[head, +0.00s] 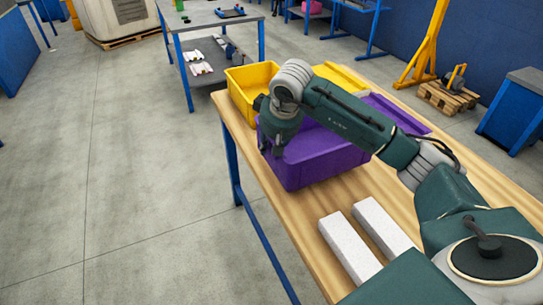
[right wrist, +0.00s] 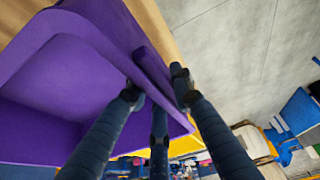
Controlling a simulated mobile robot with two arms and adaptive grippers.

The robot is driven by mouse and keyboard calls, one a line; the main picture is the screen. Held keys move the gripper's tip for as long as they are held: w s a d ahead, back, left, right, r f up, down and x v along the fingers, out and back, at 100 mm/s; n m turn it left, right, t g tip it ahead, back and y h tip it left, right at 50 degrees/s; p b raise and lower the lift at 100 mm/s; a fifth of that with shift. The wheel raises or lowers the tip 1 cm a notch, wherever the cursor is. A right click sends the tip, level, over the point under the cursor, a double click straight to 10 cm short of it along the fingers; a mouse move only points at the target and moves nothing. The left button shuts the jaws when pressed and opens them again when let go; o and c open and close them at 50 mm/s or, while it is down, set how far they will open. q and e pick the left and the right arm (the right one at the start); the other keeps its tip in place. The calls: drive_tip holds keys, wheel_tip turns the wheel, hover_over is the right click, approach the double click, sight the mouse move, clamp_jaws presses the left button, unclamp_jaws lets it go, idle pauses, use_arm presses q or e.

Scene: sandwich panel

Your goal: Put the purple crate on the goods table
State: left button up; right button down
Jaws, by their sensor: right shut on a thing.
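The purple crate (head: 318,165) sits on a wooden-topped table (head: 300,205) with blue legs, its near left edge close to the table's left edge. My right gripper (head: 275,145) is at the crate's left wall. In the right wrist view my right gripper (right wrist: 160,85) is shut on the wall of the purple crate (right wrist: 60,75), with fingers on both sides of it. The crate looks empty inside in that view. My arm hides part of the crate in the head view. My left gripper is not in view.
A yellow crate (head: 240,88) stands just behind the purple one. Two pale blocks (head: 349,250) lie in front. A purple flat piece (head: 405,112) lies beyond my arm. A grey table (head: 205,18) with a lower shelf stands further back. The floor to the left is clear.

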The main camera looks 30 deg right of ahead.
sight(269, 165)
drive_tip(key=shift+f, duration=0.25)
wheel_tip(269, 165, down, 3)
drive_tip(key=shift+f, duration=0.25)
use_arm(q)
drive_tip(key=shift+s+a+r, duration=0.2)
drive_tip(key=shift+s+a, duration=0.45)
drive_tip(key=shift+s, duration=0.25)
use_arm(e)
drive_tip(key=c, duration=1.5)
unclamp_jaws()
drive_tip(key=shift+f, duration=0.1)
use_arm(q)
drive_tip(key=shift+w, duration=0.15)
